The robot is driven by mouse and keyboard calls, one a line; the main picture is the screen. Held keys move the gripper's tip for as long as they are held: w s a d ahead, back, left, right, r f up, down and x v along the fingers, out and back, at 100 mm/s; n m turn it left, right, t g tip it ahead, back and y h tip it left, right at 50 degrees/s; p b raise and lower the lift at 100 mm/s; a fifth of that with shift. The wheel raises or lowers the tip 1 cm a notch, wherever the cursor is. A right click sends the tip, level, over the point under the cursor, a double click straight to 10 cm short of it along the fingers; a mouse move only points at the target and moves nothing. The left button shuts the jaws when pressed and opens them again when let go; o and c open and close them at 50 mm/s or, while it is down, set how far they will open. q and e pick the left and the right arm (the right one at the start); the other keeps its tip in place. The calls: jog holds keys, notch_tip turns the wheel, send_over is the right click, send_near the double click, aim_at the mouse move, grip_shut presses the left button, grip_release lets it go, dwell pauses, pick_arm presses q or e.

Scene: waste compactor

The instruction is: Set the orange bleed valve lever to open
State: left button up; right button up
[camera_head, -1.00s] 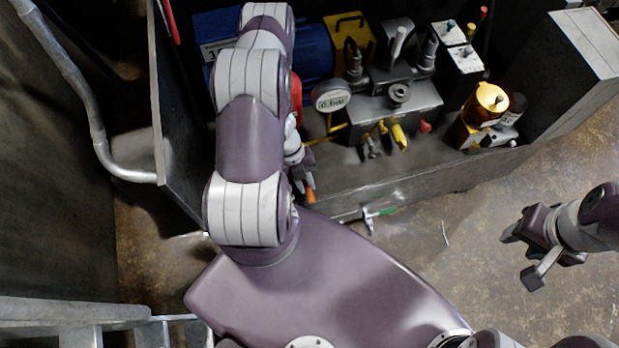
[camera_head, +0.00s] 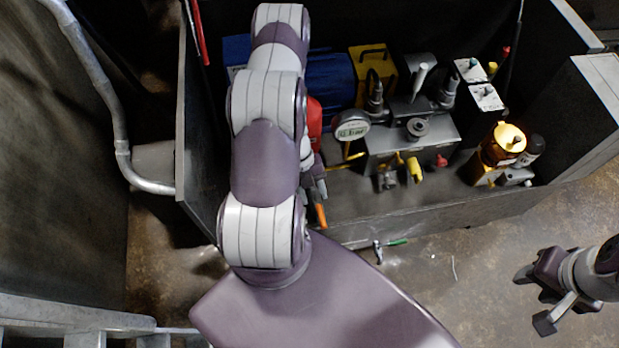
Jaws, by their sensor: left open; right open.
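The orange lever (camera_head: 321,215) shows as a short orange handle near the front wall of the compactor's tray, just right of my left arm. My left gripper (camera_head: 315,187) is open and points down just above the lever in the picture. It is partly hidden behind my arm, and I cannot tell whether it touches the lever. The valve body under the lever is hidden. My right gripper (camera_head: 537,303) is open and empty over the floor at the lower right.
A round gauge (camera_head: 351,126), a grey valve block (camera_head: 410,140) with a yellow handle (camera_head: 415,168), and an amber jar (camera_head: 502,145) stand right of my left arm. A red part (camera_head: 314,118) is close beside it. A green-handled tool (camera_head: 397,242) lies in front.

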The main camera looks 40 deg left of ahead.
pick_arm(q)
jog(key=p+v, duration=0.1)
jog(key=v, duration=0.5)
jog(key=shift+a+r, duration=0.1)
jog(key=shift+r, duration=0.05)
